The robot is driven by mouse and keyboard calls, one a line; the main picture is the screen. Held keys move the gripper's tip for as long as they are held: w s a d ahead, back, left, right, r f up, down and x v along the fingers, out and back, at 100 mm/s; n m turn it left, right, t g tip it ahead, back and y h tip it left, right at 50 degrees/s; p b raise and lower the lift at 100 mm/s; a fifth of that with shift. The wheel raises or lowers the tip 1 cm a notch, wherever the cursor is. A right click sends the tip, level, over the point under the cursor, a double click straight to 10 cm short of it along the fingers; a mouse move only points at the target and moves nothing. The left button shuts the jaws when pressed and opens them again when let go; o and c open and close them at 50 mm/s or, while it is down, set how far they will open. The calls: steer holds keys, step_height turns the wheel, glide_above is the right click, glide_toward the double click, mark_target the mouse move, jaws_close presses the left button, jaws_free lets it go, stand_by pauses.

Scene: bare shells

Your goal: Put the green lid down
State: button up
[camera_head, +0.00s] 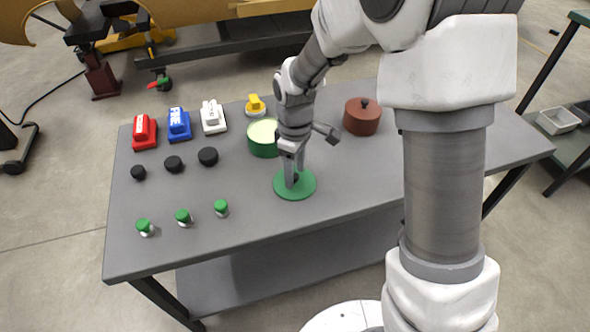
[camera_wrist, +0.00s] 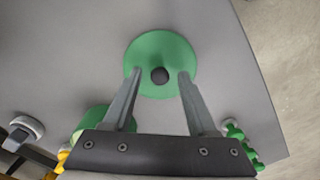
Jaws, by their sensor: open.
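The green lid (camera_head: 306,190) is a flat round disc lying on the grey table, in front of and to the right of the green pot. In the wrist view the lid (camera_wrist: 183,55) shows a dark round knob (camera_wrist: 160,75) at its middle. My gripper (camera_head: 292,184) is right over the lid. In the wrist view the two fingers of my gripper (camera_wrist: 160,73) are spread on either side of the knob, with gaps between. The green pot (camera_head: 262,146) stands without a lid, its pale inside showing. The pot is partly hidden by my gripper in the wrist view.
A brown lidded pot (camera_head: 361,118) stands to the right. Red (camera_head: 144,131), blue (camera_head: 179,125) and white (camera_head: 213,117) boxes and a yellow item (camera_head: 255,105) line the back. Black knobs (camera_head: 173,163) and green-topped jars (camera_head: 183,217) stand at left. The table's front right (camera_head: 350,180) is clear.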

mark_target(295, 176)
step_height(295, 176, up, 12)
steer(key=p, duration=0.4)
steer(key=s+d+r+m+t, duration=0.2)
steer(key=s+d+r+m, duration=0.4)
steer(key=s, duration=0.3)
steer(key=s+d+r+m+t, duration=0.3)
steer(key=s+d+r+m, duration=0.3)
steer(key=s, duration=0.3)
steer(key=shift+s+d+r+t, duration=0.2)
steer(key=shift+s+r+t, duration=0.15)
steer(key=shift+r, duration=0.3)
step_height(295, 176, up, 18)
steer(key=p, duration=1.8)
steer(key=shift+r, duration=0.15)
